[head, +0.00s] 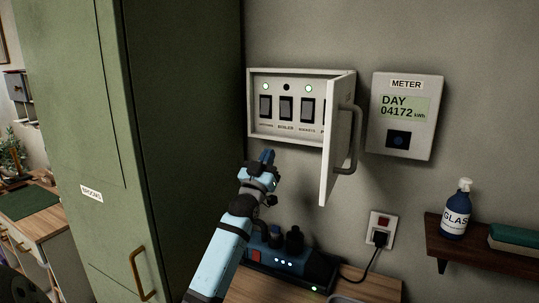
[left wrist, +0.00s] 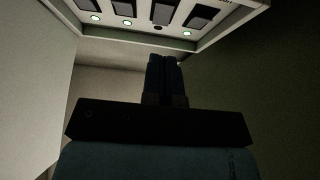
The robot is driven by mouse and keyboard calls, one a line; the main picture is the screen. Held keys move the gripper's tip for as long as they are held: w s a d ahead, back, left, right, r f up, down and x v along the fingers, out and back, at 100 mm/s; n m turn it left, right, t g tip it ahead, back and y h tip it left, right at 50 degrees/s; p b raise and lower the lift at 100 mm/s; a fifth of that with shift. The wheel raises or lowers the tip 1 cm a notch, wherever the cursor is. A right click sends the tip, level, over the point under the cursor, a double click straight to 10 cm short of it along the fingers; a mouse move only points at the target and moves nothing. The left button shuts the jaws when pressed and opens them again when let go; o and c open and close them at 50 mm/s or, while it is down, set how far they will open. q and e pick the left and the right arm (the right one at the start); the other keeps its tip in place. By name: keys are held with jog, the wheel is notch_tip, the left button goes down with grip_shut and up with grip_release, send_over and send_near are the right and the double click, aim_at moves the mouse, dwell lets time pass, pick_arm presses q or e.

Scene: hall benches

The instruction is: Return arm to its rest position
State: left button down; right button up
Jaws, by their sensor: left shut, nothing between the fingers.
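My left gripper (head: 267,157) is shut and empty, just below the open switch box (head: 290,139) on the wall. In the left wrist view its fingers (left wrist: 163,76) are together, with the box (left wrist: 222,32) beyond them. The gripper looks apart from the box. The box door (head: 332,155) stands open, swung out to the right. Dark switches show inside; the door hides part of the row in the head view. The light above the switch labelled BOILER (head: 286,105) is dark, and the other lights seen are green. My right gripper is not in view.
A tall green cabinet (head: 185,130) stands close on the left. A meter (head: 403,118) hangs right of the door. Below are a blue device (head: 285,262) on a wooden top, a wall socket with a plug (head: 380,231), and a shelf with a bottle (head: 456,212).

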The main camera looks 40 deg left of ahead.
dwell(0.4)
pick_arm(q)
jog(key=s+d+f+m+g+h+p, duration=0.2)
jog(key=s+d+f+m+g+h, duration=0.15)
jog(key=d+f, duration=0.85)
jog(key=s+d+f+m+g+h+p, duration=0.25)
jog(key=s+d+f+h, duration=0.35)
jog(key=f, duration=0.9)
jog(key=s+d+f+g+p, duration=0.1)
jog(key=s+d+f+g, duration=0.2)
jog(key=s+d+f, duration=0.3)
jog(key=s+d+f+g+h+p, duration=0.1)
jog(key=s+d+f+g, duration=0.3)
jog(key=s+d+f, duration=0.3)
jog(key=s+d, duration=0.3)
jog(key=s, duration=0.4)
jog(key=shift+s+d+f+p, duration=0.3)
